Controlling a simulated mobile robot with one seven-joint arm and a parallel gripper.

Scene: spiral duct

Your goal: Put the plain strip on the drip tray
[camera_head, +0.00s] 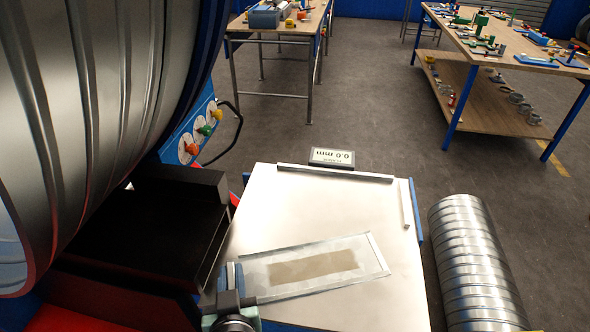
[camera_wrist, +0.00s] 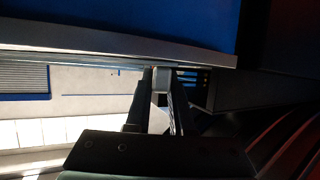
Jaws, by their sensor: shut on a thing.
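My gripper (camera_head: 234,285) is at the lower left, over the left side of a pale metal worktop (camera_head: 300,215). It is shut on the left end of a flat, silvery sheet, which I take as the plain strip (camera_head: 375,262). The sheet lies nearly level over the worktop, slightly slanted, with a dull brown rectangle showing in its middle. I cannot tell if it touches the top. In the wrist view my fingers (camera_wrist: 162,82) close beside a long grey edge; what they grip is dark and mostly hidden. I cannot make out the drip tray with certainty.
The worktop has a back rail (camera_head: 335,173), a right rail (camera_head: 405,204) and a small display (camera_head: 332,157). A ribbed duct (camera_head: 470,262) lies at right; a large ribbed drum (camera_head: 90,110) fills the left. Benches (camera_head: 505,50) stand behind. Grey floor between them is clear.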

